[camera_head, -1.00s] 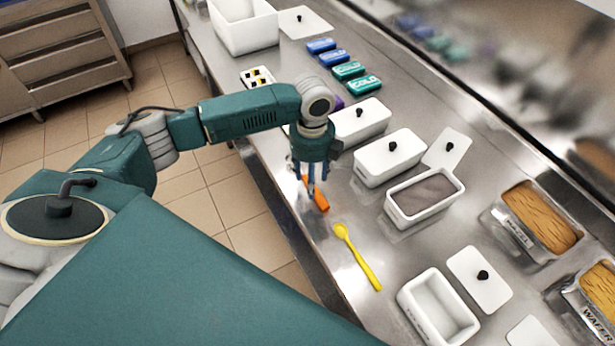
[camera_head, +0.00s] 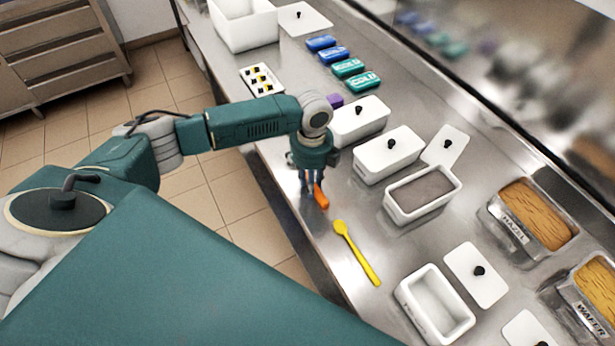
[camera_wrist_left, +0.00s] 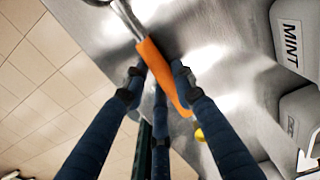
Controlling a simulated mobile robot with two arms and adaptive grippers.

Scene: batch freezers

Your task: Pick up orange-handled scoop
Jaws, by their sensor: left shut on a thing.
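The orange-handled scoop (camera_head: 321,197) is at the front edge of the steel counter. In the head view only part of its orange handle shows; the rest is hidden behind the gripper. In the left wrist view the orange handle (camera_wrist_left: 160,72) runs between my fingers, and its metal shaft extends to the upper left. My left gripper (camera_head: 311,187) points down and is shut on the orange handle; its fingers also show in the left wrist view (camera_wrist_left: 158,85). I cannot tell whether the scoop is clear of the counter. My right gripper is not in view.
A yellow spoon (camera_head: 357,254) lies on the counter just nearer than the scoop. White lidded tubs (camera_head: 388,160) stand to the right, with an open brown-filled tub (camera_head: 425,197) and an empty tub (camera_head: 435,310). Cold packs (camera_head: 349,68) lie farther back. The counter's front edge is close on the left.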

